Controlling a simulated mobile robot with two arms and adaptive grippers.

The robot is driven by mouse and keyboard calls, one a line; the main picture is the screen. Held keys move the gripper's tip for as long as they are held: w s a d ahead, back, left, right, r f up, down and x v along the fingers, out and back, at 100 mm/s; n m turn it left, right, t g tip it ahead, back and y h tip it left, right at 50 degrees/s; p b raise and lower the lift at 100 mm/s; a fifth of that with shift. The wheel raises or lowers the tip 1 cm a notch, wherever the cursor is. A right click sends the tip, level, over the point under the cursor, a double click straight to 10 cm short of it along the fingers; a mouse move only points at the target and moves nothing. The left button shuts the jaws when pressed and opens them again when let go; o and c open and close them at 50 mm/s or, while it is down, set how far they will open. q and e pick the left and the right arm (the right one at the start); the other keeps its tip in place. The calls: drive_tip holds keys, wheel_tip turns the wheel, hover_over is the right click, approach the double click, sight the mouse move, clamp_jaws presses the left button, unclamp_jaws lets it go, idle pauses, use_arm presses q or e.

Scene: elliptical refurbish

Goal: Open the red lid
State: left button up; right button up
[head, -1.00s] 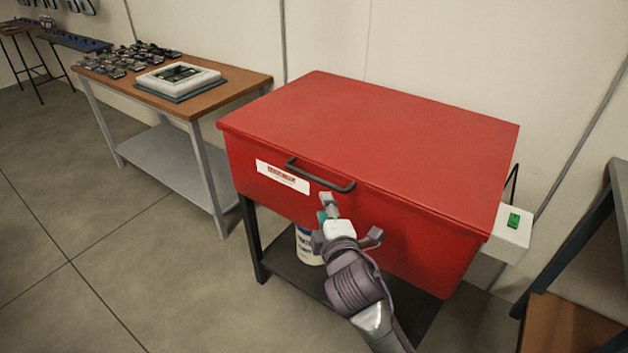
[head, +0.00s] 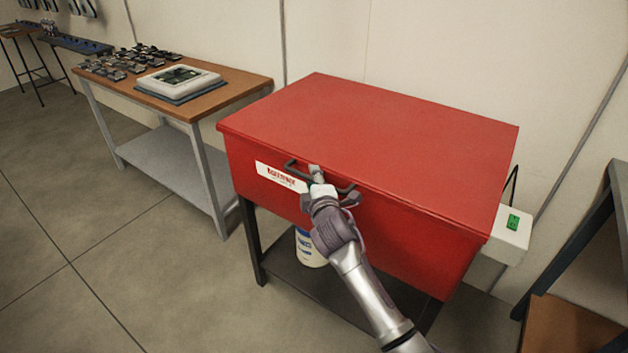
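The red lid (head: 385,130) lies closed on top of a red box (head: 405,240) that stands on a dark metal frame. A dark bar handle (head: 293,167) sits on the front, beside a white label. My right gripper (head: 332,184) is at the handle, with one fingertip at its upper side near the middle and the other finger lower right. The fingers look spread apart. I cannot tell whether they touch the bar. The gripper hides part of the handle and label. My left gripper is not in view.
A white box with a green switch (head: 513,222) sticks out at the right side. A white container (head: 310,248) stands on the shelf below. A wooden-topped bench (head: 235,82) is at the left, dark shelving (head: 570,255) at the right. The floor in front left is clear.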

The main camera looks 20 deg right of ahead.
clamp_jaws()
idle(0.3)
